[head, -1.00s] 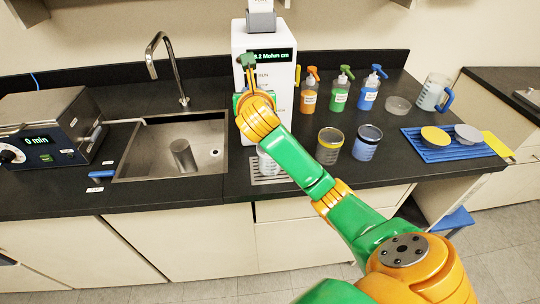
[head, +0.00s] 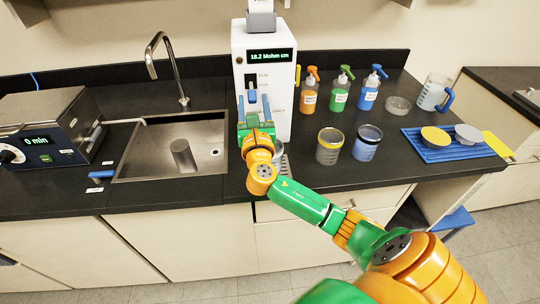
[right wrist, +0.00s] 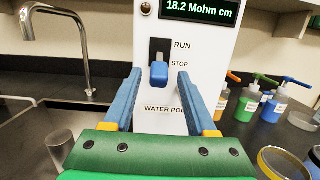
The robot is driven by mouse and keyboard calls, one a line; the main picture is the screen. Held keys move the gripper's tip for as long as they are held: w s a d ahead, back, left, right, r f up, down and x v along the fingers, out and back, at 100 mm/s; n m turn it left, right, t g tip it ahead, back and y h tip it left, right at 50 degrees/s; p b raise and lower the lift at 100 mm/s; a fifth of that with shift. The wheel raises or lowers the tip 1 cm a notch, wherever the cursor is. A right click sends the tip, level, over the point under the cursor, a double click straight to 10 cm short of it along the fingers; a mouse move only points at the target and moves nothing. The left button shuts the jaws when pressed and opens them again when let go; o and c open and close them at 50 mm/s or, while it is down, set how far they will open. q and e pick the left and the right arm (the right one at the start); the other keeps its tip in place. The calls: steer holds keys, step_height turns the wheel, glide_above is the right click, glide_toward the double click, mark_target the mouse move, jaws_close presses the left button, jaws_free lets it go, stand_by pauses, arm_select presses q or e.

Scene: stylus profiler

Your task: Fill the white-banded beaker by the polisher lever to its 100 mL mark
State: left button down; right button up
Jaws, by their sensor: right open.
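The white water polisher (head: 282,80) stands against the back wall, its display reading 18.2 Mohm cm. Its blue lever (right wrist: 159,73) is in a dark slot, by the STOP label and below RUN; it also shows in the head view (head: 251,84). My right gripper (head: 254,104) is open and empty, its blue fingers pointing at the polisher front just below the lever. In the right wrist view the lever appears between the fingertips (right wrist: 159,78). A clear beaker (head: 278,149) under the polisher is mostly hidden behind my gripper; its band and water level cannot be seen. My left gripper is out of view.
A yellow-rimmed beaker (head: 329,147) and a blue-banded beaker (head: 367,143) stand right of the polisher. Wash bottles (head: 341,92) and a jug (head: 433,93) are behind. A sink (head: 205,135) with a metal cylinder (head: 182,156) is on the left. A blue mat (head: 450,153) lies right.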

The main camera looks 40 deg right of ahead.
steer(key=r+p+v, duration=0.1)
steer(key=p+v, duration=0.1)
steer(key=v, duration=0.4)
steer(key=shift+s+a+f, duration=0.2)
steer(key=shift+s+f, duration=0.2)
steer(key=shift+f, duration=0.1)
steer(key=shift+f, duration=0.1)
